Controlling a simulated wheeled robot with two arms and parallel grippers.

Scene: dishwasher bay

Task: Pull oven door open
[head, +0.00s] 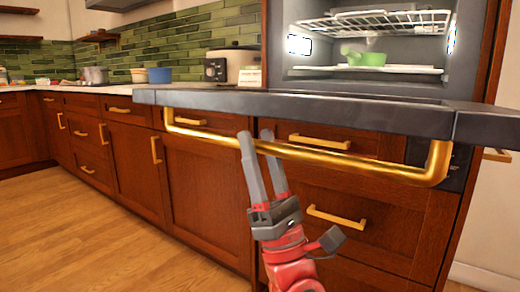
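The oven door (300,105) is a dark slab folded down to about level in front of the lit oven cavity (400,48). A long gold bar handle (350,160) hangs along its front edge. My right gripper (256,136) reaches up from below to the handle, left of its middle. Its two grey fingers stand apart with a gap between them, and their tips overlap the bar in the head view. I cannot tell if they touch it. My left gripper is out of view.
A green pot (363,58) sits inside the oven, below a wire rack (372,23). Wooden drawers and cabinets (205,190) with gold handles lie below and left. A cooker (230,66) and bowls stand on the counter. The wooden floor (90,235) at left is clear.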

